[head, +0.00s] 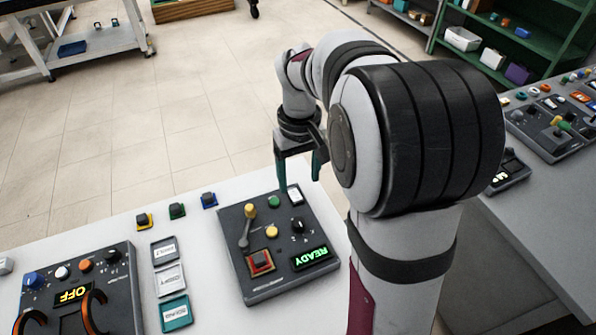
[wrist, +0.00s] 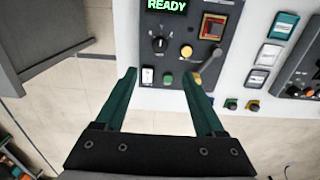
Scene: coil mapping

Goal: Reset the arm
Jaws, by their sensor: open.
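My gripper (head: 302,180) is open and empty, its two green-tipped fingers spread apart. In the head view it hangs over the far edge of a dark control box on the white table. The box has a lit green READY display (head: 310,257), a lever with a yellow knob (head: 249,211), a red-framed square button (head: 260,262), a black dial (head: 298,226), and yellow and green buttons. I cannot tell whether the gripper touches the box.
Left of the box lie several label cards (head: 174,312) and small coloured buttons (head: 177,210). A second panel (head: 75,270) reads OFF and has orange handles. Another table (head: 560,190) with panels stands at right.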

